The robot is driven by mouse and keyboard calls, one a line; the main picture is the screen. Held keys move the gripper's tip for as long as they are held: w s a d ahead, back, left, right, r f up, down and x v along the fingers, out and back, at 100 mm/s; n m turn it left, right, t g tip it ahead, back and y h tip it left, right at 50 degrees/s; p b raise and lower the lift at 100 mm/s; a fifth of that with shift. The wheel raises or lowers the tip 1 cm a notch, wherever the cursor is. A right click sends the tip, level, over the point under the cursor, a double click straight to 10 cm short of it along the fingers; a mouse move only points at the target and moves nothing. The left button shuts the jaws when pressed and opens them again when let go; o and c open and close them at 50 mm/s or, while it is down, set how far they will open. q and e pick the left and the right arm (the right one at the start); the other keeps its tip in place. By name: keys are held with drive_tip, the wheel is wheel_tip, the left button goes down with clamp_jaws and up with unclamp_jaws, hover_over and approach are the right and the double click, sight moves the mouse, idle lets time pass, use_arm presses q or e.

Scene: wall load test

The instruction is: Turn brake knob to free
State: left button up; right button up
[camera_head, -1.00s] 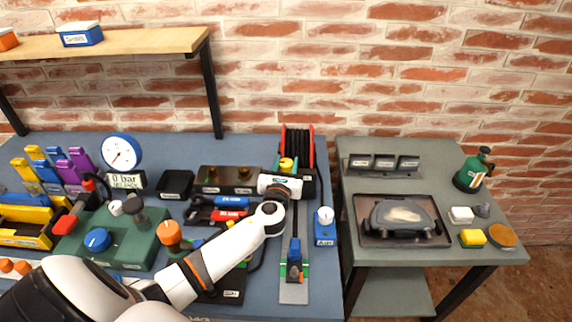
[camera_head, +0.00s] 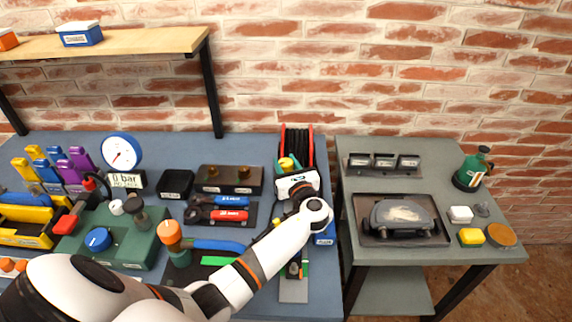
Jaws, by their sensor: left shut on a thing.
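A reel (camera_head: 309,147) with red side plates and dark windings stands at the back of the bench, near its right end. A small yellow knob (camera_head: 286,163), taken as the brake knob, shows at the reel's front, left of the middle. My left gripper (camera_head: 291,168) is at the reel's front, shut on this knob. The white gripper body hides most of the contact, and the knob's setting marks cannot be read. My right gripper is out of view.
A blue box (camera_head: 325,239) is partly covered by my left arm. A grey side table (camera_head: 395,255) stands right, across a narrow gap.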

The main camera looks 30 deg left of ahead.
use_arm(q)
drive_tip(key=shift+n+g+y, duration=0.5)
drive_tip(key=shift+n+g, duration=0.1)
drive_tip(key=shift+g, duration=0.2)
drive_tip(key=o, duration=1)
drive_tip(key=shift+c, duration=0.2)
drive_tip(key=b+v, duration=0.1)
drive_tip(key=v, duration=1.1)
drive_tip(key=shift+b, duration=0.3)
drive_tip(key=shift+w, duration=0.1)
